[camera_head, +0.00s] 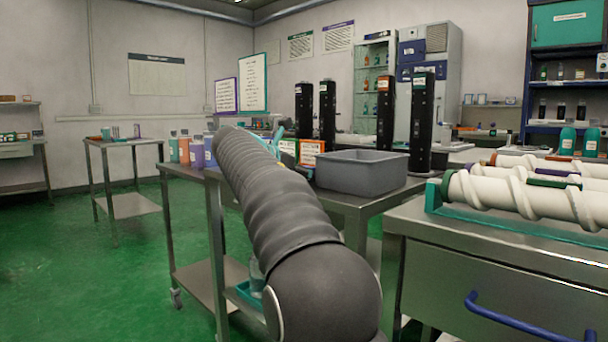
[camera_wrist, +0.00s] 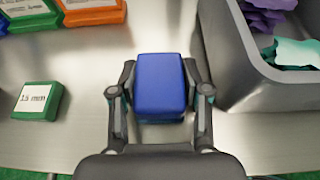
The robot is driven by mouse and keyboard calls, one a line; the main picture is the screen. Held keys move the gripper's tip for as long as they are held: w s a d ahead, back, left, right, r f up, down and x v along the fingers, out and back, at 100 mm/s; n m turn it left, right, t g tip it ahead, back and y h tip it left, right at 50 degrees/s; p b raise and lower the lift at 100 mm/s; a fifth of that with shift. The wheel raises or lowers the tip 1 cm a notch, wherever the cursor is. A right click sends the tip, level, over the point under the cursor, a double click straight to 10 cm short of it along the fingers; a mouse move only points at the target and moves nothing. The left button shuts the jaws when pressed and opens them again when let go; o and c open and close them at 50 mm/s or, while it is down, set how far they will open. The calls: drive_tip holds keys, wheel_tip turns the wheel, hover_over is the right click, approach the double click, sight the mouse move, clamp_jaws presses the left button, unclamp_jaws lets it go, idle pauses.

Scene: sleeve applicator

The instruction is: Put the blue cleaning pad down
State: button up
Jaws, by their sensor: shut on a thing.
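The blue cleaning pad (camera_wrist: 160,84) is a small rounded block. In the wrist view it sits between the two fingers of my gripper (camera_wrist: 160,92), which is shut on it. It is over the steel table top (camera_wrist: 80,130); I cannot tell whether it touches the surface. In the head view my dark arm reaches over the table and hides the pad and most of my gripper.
A grey bin (camera_head: 360,173) stands right of my gripper; in the wrist view it (camera_wrist: 236,60) holds purple and teal pieces. A green block marked 1.5 mm (camera_wrist: 38,101) lies at left. An orange block (camera_wrist: 92,10) lies at the top left. Steel between them is bare.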

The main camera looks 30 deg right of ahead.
drive_tip(key=o, duration=1)
drive_tip(key=shift+f, duration=0.9)
drive_tip(key=shift+c, duration=0.2)
drive_tip(key=shift+w+a+r, duration=0.1)
drive_tip(key=shift+r, duration=0.5)
drive_tip(key=p+v, duration=0.3)
drive_tip(key=v, duration=0.9)
drive_tip(key=shift+r, duration=0.45)
drive_tip(key=s+a+f+m+y, duration=0.3)
drive_tip(key=s+f+m, duration=0.4)
drive_tip(key=s+f, duration=0.3)
drive_tip(key=s+a+f+m+y, duration=0.3)
drive_tip(key=s+f+m+y, duration=0.2)
drive_tip(key=s+f, duration=0.6)
drive_tip(key=s+a+f+m+y, duration=0.3)
drive_tip(key=s+f+m+y, duration=0.1)
drive_tip(key=s+f+m, duration=0.6)
drive_tip(key=s, duration=0.3)
drive_tip(key=shift+s+f+t+y, duration=0.3)
drive_tip(key=shift+f+t, duration=0.1)
